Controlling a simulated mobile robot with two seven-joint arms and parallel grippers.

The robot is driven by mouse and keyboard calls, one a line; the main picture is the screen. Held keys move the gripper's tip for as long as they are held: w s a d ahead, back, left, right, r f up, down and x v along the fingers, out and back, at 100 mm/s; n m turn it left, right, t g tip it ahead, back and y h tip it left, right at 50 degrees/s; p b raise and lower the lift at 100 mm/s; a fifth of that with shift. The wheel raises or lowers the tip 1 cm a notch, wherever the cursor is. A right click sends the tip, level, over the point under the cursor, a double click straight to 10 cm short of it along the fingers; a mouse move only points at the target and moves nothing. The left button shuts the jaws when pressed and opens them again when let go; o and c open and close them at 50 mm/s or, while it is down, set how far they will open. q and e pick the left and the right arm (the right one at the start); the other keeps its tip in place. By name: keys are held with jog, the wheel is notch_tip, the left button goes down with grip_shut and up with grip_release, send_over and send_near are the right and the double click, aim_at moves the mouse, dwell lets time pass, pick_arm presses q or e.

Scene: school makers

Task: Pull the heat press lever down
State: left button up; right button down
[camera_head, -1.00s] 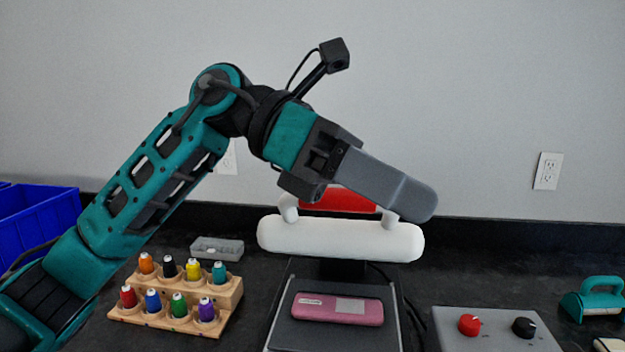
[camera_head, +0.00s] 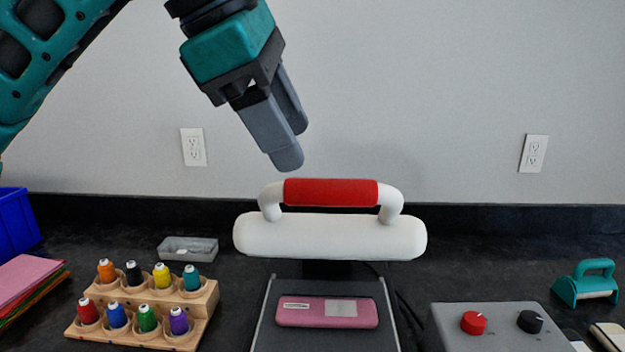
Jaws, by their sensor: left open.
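The heat press stands at the middle of the counter, with its white upper part (camera_head: 330,237) raised above a grey lower plate (camera_head: 265,335). Its lever is a white bar with a red grip (camera_head: 331,192) on top, and it is up. A pink item with a pale label (camera_head: 300,312) lies on the lower plate. My left gripper (camera_head: 295,148) comes in from the upper left. It is open and empty, pointing down to the right, above and a little left of the red grip and apart from it in the picture. My right gripper is not in view.
A wooden rack (camera_head: 150,330) of coloured thread spools stands left of the press, with a grey tray (camera_head: 188,250) behind it. A grey control box (camera_head: 490,335) with red and black knobs stands at right, near a teal-handled tool (camera_head: 588,284). A blue bin (camera_head: 15,225) is at far left.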

aim_at(316, 183)
pick_arm(q)
jog(key=x, duration=0.7)
grip_shut()
dwell(0.4)
